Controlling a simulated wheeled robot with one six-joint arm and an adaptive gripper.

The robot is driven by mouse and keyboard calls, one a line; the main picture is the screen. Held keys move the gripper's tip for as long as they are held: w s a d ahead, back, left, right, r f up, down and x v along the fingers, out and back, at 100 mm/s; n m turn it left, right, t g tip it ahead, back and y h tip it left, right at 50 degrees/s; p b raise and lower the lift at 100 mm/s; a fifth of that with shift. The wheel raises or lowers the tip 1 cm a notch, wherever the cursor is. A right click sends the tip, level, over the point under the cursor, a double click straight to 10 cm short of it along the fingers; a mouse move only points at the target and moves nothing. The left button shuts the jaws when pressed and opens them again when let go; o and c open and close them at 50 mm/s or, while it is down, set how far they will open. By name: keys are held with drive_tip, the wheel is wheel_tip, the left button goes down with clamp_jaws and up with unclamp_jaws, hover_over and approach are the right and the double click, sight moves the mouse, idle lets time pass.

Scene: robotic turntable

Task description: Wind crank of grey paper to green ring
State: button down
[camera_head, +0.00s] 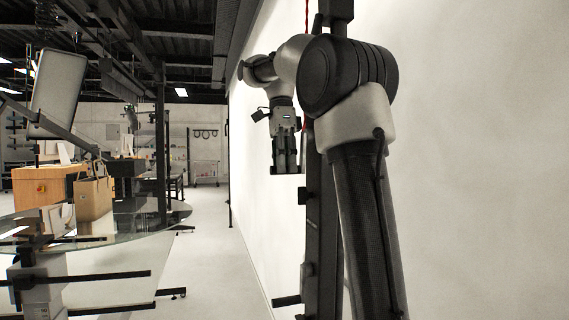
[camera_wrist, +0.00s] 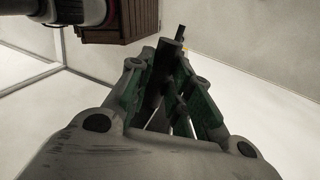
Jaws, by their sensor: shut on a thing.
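My gripper (camera_wrist: 172,92) is shut on a dark rod-like handle (camera_wrist: 158,72), whose upper part shows between the green-padded fingers in the wrist view. I cannot tell for certain that this handle is the crank of the grey paper. In the head view my gripper (camera_head: 287,165) points down in front of a pale wall-like sheet (camera_head: 470,160); what it holds is too small to make out there. A red chain or cord (camera_head: 307,12) hangs at the top. I cannot make out a green ring in either view.
Clear pale floor (camera_head: 215,265) lies between table and sheet. A brown slatted box (camera_wrist: 130,20) shows at the wrist view's top.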

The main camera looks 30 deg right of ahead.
drive_tip(key=shift+f, duration=0.2)
drive_tip(key=c, duration=1.3)
unclamp_jaws()
drive_tip(key=shift+w, duration=0.15)
drive_tip(key=shift+r, duration=0.15)
